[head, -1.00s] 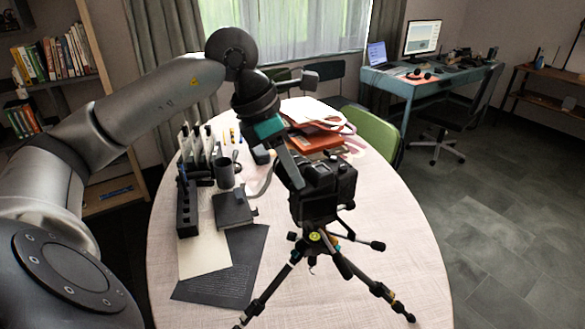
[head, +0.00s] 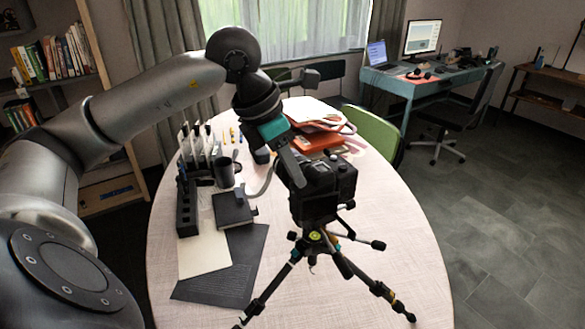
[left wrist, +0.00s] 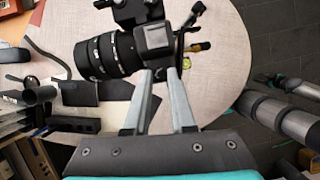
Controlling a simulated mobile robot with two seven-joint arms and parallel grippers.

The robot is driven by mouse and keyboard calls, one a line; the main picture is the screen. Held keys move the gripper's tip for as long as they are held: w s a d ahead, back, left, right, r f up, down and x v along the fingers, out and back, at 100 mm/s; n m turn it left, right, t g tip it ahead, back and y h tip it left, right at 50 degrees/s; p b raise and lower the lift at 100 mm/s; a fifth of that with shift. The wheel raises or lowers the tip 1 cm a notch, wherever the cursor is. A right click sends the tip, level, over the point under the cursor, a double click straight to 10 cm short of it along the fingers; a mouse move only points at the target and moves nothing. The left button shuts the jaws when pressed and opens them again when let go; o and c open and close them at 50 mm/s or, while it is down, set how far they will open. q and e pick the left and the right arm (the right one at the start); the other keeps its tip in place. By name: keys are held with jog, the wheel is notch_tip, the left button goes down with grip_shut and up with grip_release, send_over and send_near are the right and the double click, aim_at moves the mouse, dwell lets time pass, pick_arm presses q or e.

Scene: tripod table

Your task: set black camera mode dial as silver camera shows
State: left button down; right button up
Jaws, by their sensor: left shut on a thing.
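The black camera (head: 330,188) stands on a tripod (head: 318,242) on the round table. In the left wrist view, the black camera (left wrist: 120,52) shows its thick ribbed lens pointing left. My left gripper (head: 296,180) reaches the camera's upper left side in the head view. In the left wrist view, its two pale fingers (left wrist: 160,74) are close together against the camera body, beside a grey square part. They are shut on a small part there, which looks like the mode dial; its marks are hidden. I cannot make out a silver camera. My right gripper is not in view.
A black notebook (head: 233,209), dark mug (head: 224,173), dark sheet (head: 228,275) and black organizer (head: 187,208) lie left of the tripod. Red-orange books (head: 318,142) are piled behind the camera. The table's right side (head: 400,225) is clear; a green chair (head: 375,133) stands beyond it.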

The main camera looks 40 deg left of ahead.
pick_arm(q)
jog(key=shift+d+r+n+y, duration=0.15)
jog(key=shift+n+y, duration=0.25)
jog(key=shift+n, duration=0.8)
jog(key=shift+d+n+t+y+p, duration=0.15)
jog(key=shift+n+y+p, duration=0.25)
jog(key=shift+n, duration=0.45)
jog(key=shift+a+n+t+y+p, duration=0.15)
jog(key=shift+n+y+p, duration=0.2)
jog(key=shift+n, duration=0.5)
jog(key=shift+d, duration=0.1)
jog(key=c, duration=0.8)
grip_release()
jog(key=shift+o, duration=0.2)
jog(key=p+v, duration=0.3)
jog(key=v, duration=1.2)
